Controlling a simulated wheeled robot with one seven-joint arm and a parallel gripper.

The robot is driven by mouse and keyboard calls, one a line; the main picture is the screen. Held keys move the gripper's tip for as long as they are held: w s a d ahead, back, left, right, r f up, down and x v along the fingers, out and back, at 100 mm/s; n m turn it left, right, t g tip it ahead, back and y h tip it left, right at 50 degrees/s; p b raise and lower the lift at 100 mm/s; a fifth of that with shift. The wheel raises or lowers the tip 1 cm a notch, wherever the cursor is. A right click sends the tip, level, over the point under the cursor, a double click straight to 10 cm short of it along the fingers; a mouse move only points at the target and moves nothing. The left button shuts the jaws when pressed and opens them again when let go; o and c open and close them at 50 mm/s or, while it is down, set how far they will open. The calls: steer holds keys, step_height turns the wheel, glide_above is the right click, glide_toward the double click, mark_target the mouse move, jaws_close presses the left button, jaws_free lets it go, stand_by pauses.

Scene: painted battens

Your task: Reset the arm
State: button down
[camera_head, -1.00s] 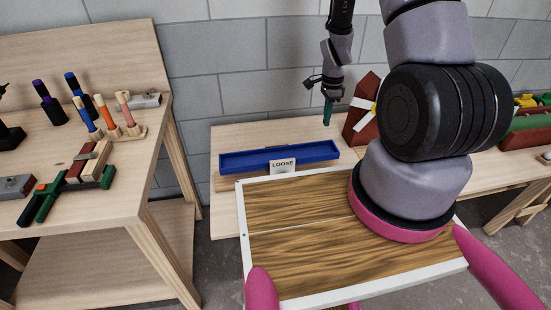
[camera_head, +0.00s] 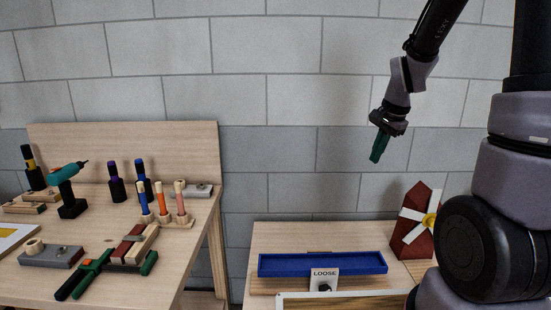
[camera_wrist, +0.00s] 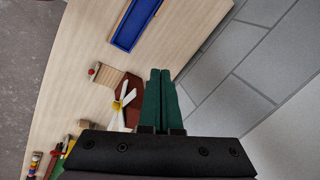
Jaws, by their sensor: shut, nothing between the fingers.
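My gripper (camera_head: 378,148) hangs from my raised arm in the head view, in the air above the right part of the low wooden table. Its green fingers are together and empty. In the wrist view the two green fingers (camera_wrist: 160,98) lie side by side, with nothing held.
A workbench (camera_head: 100,225) with a drill (camera_head: 68,190), clamp and tools stands left. A block wall (camera_head: 270,100) is behind.

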steer(key=s+a+r+n+t, duration=0.3)
steer(key=s+r+n, duration=0.4)
steer(key=s+r, duration=0.9)
steer(key=shift+s+a+r+n+t+y, duration=0.2)
steer(key=shift+s+r+n+t+y, duration=0.15)
steer(key=shift+s, duration=0.35)
stand_by(0.5)
